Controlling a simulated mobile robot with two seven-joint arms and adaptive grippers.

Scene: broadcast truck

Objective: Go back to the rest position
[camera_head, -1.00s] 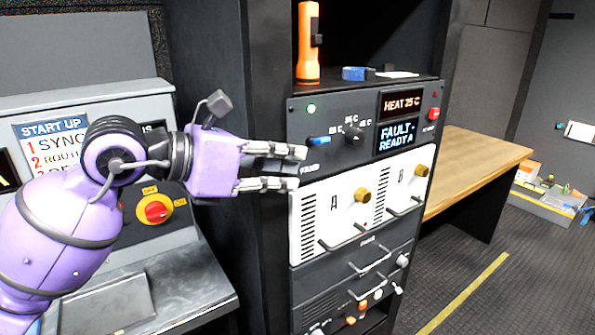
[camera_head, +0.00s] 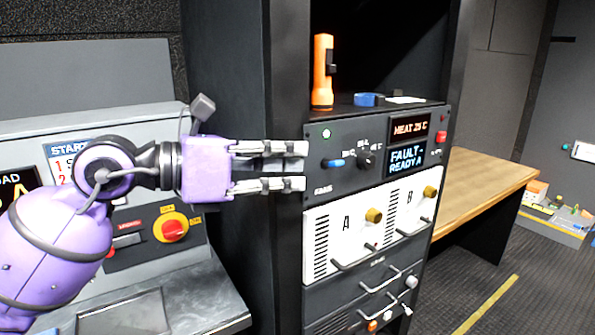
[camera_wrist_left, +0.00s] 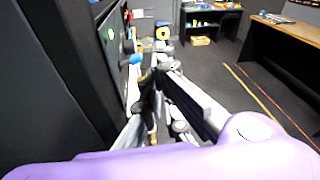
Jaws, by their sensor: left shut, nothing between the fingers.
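My left gripper (camera_head: 298,167) is at the left edge of the equipment rack, its fingers pointing right. It is shut with nothing held. In the head view it overlaps the rack's front edge, beside the heat control panel (camera_head: 345,178) with its blue switch (camera_head: 333,163) and black knob (camera_head: 366,157). I cannot tell its exact distance from the panel. In the left wrist view the gripper fingers (camera_wrist_left: 165,90) reach forward along the rack front. My right gripper is not in view.
White modules A (camera_head: 345,245) and B sit below the panel. An orange flashlight (camera_head: 322,72) stands on the shelf above.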

